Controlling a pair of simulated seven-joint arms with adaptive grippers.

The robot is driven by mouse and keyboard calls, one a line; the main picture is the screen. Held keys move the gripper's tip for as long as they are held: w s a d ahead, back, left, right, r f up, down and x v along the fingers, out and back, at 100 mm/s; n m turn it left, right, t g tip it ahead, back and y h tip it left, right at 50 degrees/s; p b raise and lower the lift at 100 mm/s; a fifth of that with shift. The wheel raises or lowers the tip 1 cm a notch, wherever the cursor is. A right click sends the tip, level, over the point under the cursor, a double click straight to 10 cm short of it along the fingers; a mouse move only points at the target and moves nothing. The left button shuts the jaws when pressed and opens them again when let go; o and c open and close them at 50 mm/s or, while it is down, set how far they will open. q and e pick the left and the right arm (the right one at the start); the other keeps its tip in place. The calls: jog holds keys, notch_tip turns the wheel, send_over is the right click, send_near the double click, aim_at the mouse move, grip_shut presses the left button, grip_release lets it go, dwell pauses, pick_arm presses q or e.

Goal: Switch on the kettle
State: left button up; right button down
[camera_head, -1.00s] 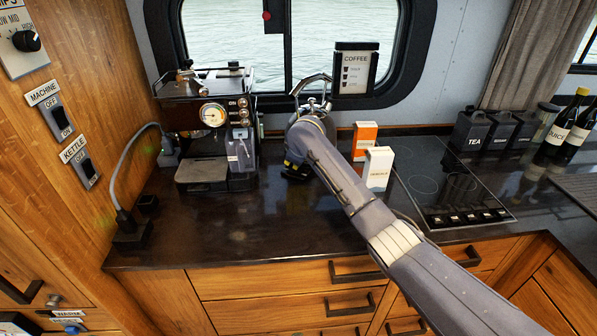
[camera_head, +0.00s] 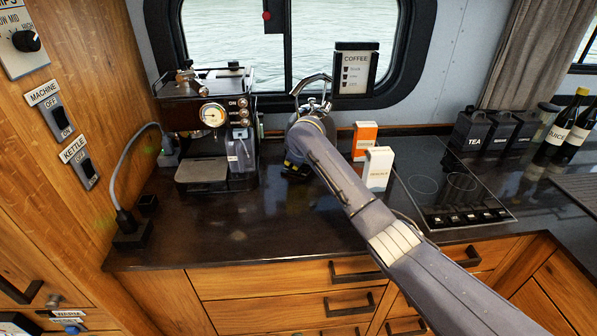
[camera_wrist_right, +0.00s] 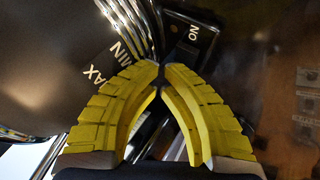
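The kettle (camera_head: 318,84) stands on the dark counter below the window; its handle and lid show, and my right arm hides most of its body. In the right wrist view, the kettle's dark body (camera_wrist_right: 45,45) carries MIN and MAX marks, beside a black part (camera_wrist_right: 203,48) marked ON. My right gripper (camera_wrist_right: 161,72) has yellow fingers with the tips together, close to the ON part; I cannot tell if they touch it. In the head view the gripper (camera_head: 295,170) is low beside the kettle. A wall switch (camera_head: 88,169) labelled KETTLE is at the left. My left gripper is not in view.
A coffee machine (camera_head: 208,120) stands left of the kettle. An orange box (camera_head: 364,138) and a white box (camera_head: 377,169) stand right of my arm, close to it. A hob (camera_head: 455,190) is further right. The front left counter (camera_head: 215,230) is clear.

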jog(key=shift+f, duration=0.15)
dwell(0.5)
jog(key=shift+f, duration=0.3)
jog(key=shift+d+f, duration=0.1)
jog(key=shift+f, duration=0.2)
dwell(0.8)
jog(key=shift+r, duration=0.15)
jog(key=shift+r, duration=0.65)
jog(key=shift+w+a+r, duration=0.1)
jog(key=shift+a+r, duration=0.1)
jog(key=shift+r, duration=1.05)
jog(key=shift+w+a+r, duration=0.1)
jog(key=shift+a+r, duration=0.1)
jog(key=shift+r, duration=1.05)
